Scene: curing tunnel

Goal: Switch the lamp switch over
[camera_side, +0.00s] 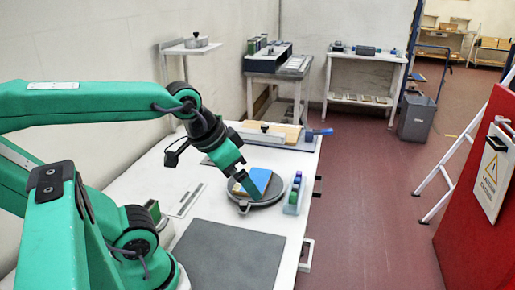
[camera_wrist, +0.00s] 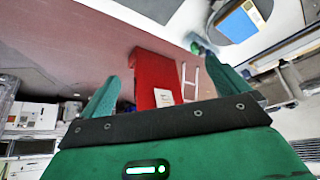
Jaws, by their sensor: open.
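I cannot pick out a lamp switch for certain in either view. My gripper (camera_side: 257,184) reaches down over the white table in the side view, in front of a blue-and-tan block (camera_side: 247,181) on a round dark grey disc (camera_side: 270,197). I cannot tell whether it touches the block. In the wrist view my gripper (camera_wrist: 160,72) shows two green fingers spread wide apart with nothing between them. There the disc (camera_wrist: 262,8) and block (camera_wrist: 238,26) appear at the upper right, outside the fingers.
A clear rack with blue and green bottles (camera_side: 295,194) stands right of the disc. A dark grey mat (camera_side: 226,254) lies in front. A board with a blue-handled tool (camera_side: 318,132) lies behind. A red panel with a warning sign (camera_side: 492,172) stands right, beyond open floor.

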